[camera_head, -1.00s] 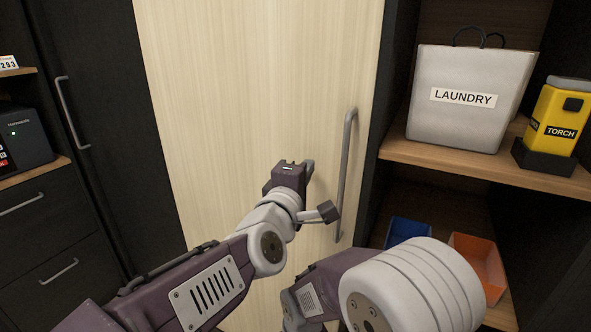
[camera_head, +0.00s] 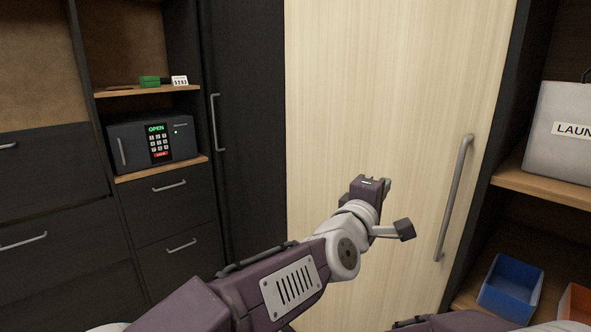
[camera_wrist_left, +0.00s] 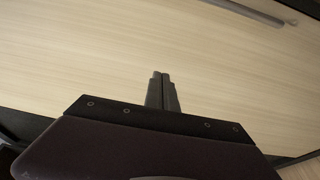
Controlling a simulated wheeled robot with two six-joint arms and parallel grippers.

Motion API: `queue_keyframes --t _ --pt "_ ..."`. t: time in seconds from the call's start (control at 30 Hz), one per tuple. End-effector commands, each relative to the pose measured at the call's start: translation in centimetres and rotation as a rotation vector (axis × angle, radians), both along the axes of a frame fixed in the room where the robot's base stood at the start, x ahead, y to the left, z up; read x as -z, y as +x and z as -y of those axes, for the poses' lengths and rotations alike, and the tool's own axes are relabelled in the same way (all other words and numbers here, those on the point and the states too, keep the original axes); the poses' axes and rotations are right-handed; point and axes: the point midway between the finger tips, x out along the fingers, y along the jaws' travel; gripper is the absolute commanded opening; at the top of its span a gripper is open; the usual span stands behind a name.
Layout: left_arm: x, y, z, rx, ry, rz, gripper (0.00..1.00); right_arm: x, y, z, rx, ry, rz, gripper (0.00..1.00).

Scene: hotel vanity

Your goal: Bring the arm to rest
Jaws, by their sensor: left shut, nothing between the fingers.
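My left arm reaches in from the lower left in the head view. My left gripper (camera_head: 387,184) is in front of the pale wood door (camera_head: 350,100), to the left of its long grey handle (camera_head: 456,195). In the left wrist view the gripper's two fingers (camera_wrist_left: 161,78) are together, with nothing between them, and the pale door fills the background. Whether the fingertips touch the door cannot be told. Only a small part of my right arm shows at the bottom edge of the head view; its gripper is out of sight.
A safe (camera_head: 152,143) showing "OPEN" sits on a left shelf, below a green item (camera_head: 150,82) and a number card (camera_head: 180,82). Dark drawers (camera_head: 165,200) are beneath. On the right are a laundry bag (camera_head: 560,125), a blue bin (camera_head: 511,288) and an orange bin (camera_head: 577,302).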

Motion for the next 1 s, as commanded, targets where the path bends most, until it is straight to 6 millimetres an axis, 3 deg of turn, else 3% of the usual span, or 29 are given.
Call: queue_keyframes --t 0.03,0.1,0.2,0.27,0.37,0.5,0.6,0.7,0.9,0.97,1.0 --pt "-0.2 2.8 -3.8 -0.078 0.000 0.000 0.00 0.0 0.0 0.0 0.000 0.000 0.000 0.45" --pt "1.5 6.0 -9.6 -0.185 0.039 -0.021 0.00 0.0 0.0 0.0 0.000 0.000 0.000 0.45" --pt "6.2 8.5 -17.3 -0.298 0.163 -0.084 0.00 0.0 0.0 0.0 0.000 0.000 0.000 0.45" --pt "9.8 8.8 -21.7 -0.341 0.275 -0.134 0.00 0.0 0.0 0.0 0.000 0.000 0.000 0.45" --pt "16.3 7.5 -28.2 -0.367 0.486 -0.238 0.00 0.0 0.0 0.0 0.000 0.000 0.000 0.45" --pt "25.7 2.1 -35.3 -0.295 0.794 -0.415 0.00 0.0 0.0 0.0 0.000 0.000 0.000 0.45" --pt "31.1 -3.2 -38.2 -0.169 0.983 -0.528 0.00 0.0 0.0 0.0 0.000 0.000 0.000 0.45" --pt "35.1 -8.5 -39.6 -0.006 1.131 -0.613 0.00 0.0 0.0 0.0 0.000 0.000 0.000 0.45" --pt "40.2 -18.4 -40.3 0.408 1.373 -0.689 0.00 0.0 0.0 0.0 0.000 0.000 0.000 0.45" --pt "40.7 -20.7 -40.6 0.581 1.454 -0.662 0.00 0.0 0.0 0.0 0.000 0.000 0.000 0.45" --pt "39.0 -20.8 -40.6 0.623 1.478 -0.630 0.00 -1.6 0.0 0.0 0.000 0.000 -0.002 0.45"
